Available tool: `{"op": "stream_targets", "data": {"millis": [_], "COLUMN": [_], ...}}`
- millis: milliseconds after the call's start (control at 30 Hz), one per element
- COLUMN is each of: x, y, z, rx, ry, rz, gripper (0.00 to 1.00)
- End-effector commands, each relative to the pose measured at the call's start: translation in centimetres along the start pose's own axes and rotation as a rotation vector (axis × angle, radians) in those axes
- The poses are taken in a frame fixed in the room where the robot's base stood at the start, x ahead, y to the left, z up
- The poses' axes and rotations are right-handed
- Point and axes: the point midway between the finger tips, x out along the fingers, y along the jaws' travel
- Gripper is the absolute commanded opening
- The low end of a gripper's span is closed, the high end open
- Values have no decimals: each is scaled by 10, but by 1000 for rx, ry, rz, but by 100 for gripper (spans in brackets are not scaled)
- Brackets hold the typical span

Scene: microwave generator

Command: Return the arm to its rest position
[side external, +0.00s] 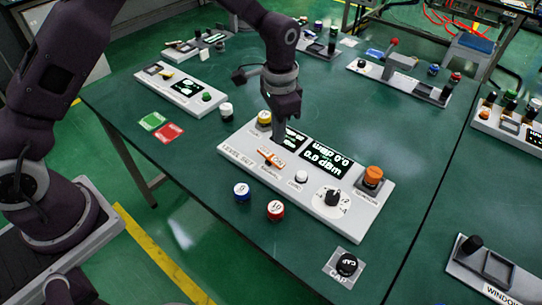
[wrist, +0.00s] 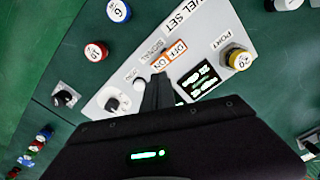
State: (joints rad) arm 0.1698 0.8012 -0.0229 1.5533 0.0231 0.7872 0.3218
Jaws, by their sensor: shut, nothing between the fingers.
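My gripper (side external: 270,132) is shut and empty. In the side view it points down over the back left part of the white generator panel (side external: 232,162), close to the yellow-capped port (side external: 264,118) and the displays. I cannot tell whether the fingertips touch the panel. In the wrist view the shut fingers (wrist: 157,92) reach over the panel beside the orange OFF/ON switch (wrist: 172,54). The lit display (wrist: 198,82) is partly hidden behind the gripper. The side view shows the large display reading 0.0 dBm (side external: 327,157).
A blue-topped cap (side external: 241,190) and a red-topped cap (side external: 275,209) stand in front of the panel. An orange cap (side external: 373,176) and a dark knob (side external: 332,197) rise from it. A black cap (side external: 347,265) is at the front. Green and red cards (side external: 168,132) lie left.

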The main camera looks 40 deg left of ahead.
Motion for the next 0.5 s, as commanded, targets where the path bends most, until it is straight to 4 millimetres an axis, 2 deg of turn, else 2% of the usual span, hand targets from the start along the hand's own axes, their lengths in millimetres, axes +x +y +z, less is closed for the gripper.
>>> {"op": "stream_targets", "data": {"millis": [67,133,167,233,300,367,400,467,500], "x": [-1,-14,-26,-69,-119,-156,-176,-201,-212], "y": [0,-1,-2,-4,-2,3,8,17,24], "z": [0,3,7,24,53,85,108,143,167], "rx": [-1,-12,-24,-67,-128,-185,-221,-277,-313], "ry": [1,14,26,69,125,173,206,257,290], "rz": [0,-6,-10,-28,-48,-64,-74,-88,-96], "gripper": [0,0,0,0,0,0,0,0,0]}}
